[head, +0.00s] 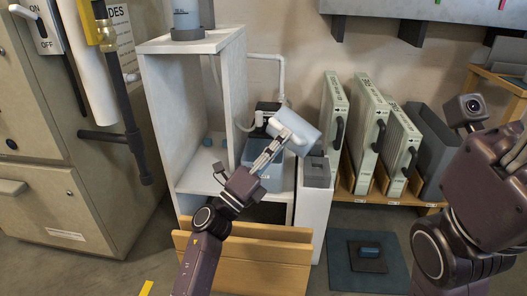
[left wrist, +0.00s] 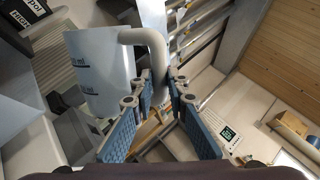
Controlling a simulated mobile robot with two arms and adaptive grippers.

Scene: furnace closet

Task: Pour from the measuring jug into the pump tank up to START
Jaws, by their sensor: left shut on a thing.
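The measuring jug (head: 303,122) is pale blue-grey with a light handle. It is tilted, above and to the right of the pump tank in the head view. My left gripper (head: 276,148) is shut on its handle. The jug also shows in the left wrist view (left wrist: 95,75), with dark print on its side; its contents are hidden. The pump tank (head: 262,174) is a blue-grey box with a dark top part, low beside the white shelf unit. My left gripper partly covers it, and I cannot read a START mark or see a level.
A white shelf unit (head: 167,110) stands left of the tank. A grey box (head: 316,171) on a white stand is close at the right. Upright filter panels (head: 367,122) stand further right. A wooden board (head: 262,252) is in front. A white pipe (head: 281,75) runs behind.

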